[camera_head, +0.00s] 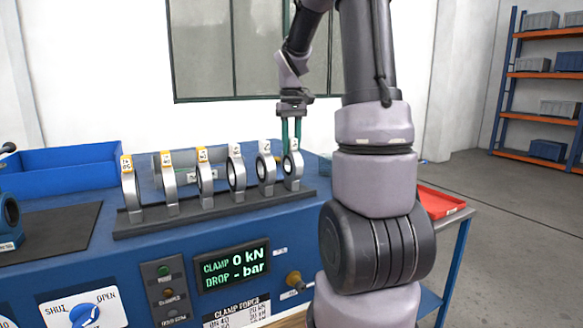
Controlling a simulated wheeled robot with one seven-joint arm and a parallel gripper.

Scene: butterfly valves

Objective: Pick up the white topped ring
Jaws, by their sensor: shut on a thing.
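A row of several upright metal rings stands in a dark rack (215,212) on the blue bench. The rings on the left have yellow-orange tops, such as the leftmost ring (132,190). The three on the right have white tops: one ring (237,172), a second ring (266,172) and the rightmost ring (293,172). My gripper (291,143) points down with its green fingers at the top of the rightmost white-topped ring, shut on it. That ring still stands in line with the others at the rack's right end.
A blue bin (65,170) is at the back left, with a dark mat (50,228) before it. A red tray (439,203) is right of the bench. A display panel (232,264) and a brass knob (295,281) are on the front. Shelves (545,75) stand far right.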

